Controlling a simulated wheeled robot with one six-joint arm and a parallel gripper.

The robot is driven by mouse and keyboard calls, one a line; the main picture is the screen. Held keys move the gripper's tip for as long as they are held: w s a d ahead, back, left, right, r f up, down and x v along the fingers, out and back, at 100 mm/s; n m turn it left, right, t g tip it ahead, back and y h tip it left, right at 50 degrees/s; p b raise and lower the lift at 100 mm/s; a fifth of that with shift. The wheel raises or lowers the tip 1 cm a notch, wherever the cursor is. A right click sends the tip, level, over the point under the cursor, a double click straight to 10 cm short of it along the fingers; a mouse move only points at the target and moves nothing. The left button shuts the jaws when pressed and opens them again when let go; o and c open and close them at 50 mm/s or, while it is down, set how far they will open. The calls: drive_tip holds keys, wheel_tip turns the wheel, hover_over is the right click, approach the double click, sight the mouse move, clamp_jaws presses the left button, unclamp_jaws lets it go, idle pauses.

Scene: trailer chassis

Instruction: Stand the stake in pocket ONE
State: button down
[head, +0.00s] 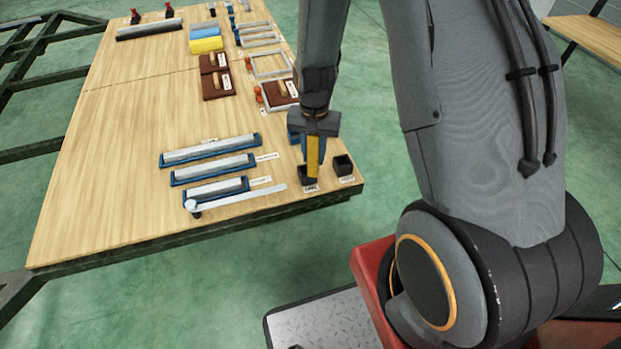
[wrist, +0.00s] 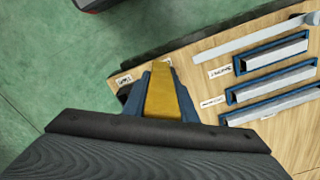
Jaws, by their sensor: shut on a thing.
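A yellow stake (head: 313,157) points down from my gripper (head: 312,136), which is shut on it near the table's front right corner. In the wrist view the stake (wrist: 163,95) lies between the two blue fingers of my gripper (wrist: 162,106). The stake's lower end overlaps a small black open-topped pocket (head: 303,177). I cannot tell whether the tip is inside it or above it. A second black pocket (head: 343,165) stands empty to its right. Each has a small white label in front, too small to read. In the wrist view one pocket (wrist: 123,93) is partly hidden by the gripper.
Blue trays with grey bars (head: 210,149) and a flat grey strip with a round end (head: 240,199) lie left of the pockets. Brown blocks (head: 217,84) and light frames (head: 268,65) lie farther back. The wooden table's (head: 110,160) left part is clear.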

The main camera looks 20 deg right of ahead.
drive_tip(key=w+f+m, duration=0.1)
drive_tip(key=w+m, duration=0.6)
drive_tip(key=m, duration=0.5)
drive_tip(key=shift+f+b, duration=0.35)
drive_tip(key=shift+f, duration=4.6)
drive_tip(key=shift+f, duration=0.1)
drive_tip(key=shift+f, duration=0.15)
drive_tip(key=c, duration=1.4)
unclamp_jaws()
drive_tip(key=shift+c, duration=0.2)
